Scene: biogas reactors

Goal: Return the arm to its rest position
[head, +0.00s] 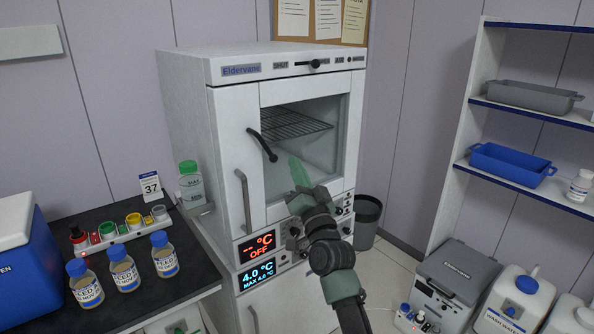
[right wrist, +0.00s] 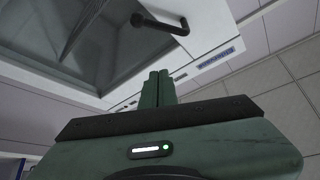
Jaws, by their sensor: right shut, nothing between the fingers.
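My right gripper (head: 300,172) is in front of the white Eldervane cabinet (head: 186,110), near the lower part of its window opening. Its green fingers are together with nothing between them. In the right wrist view the closed fingers (right wrist: 157,88) point toward the cabinet front. A black handle (head: 262,146) sticks out at the left of the opening, to the left of the fingers; the handle also shows in the right wrist view (right wrist: 160,24). A wire rack (head: 290,124) is inside the chamber. My left gripper is not in view.
A dark bench (head: 150,290) at left holds several blue-capped bottles (head: 124,270) and a blue cooler (head: 30,260). At right are a shelf with a blue tray (head: 512,165), a grey box (head: 455,275) and white jugs (head: 515,300). A bin (head: 366,222) stands beside the cabinet.

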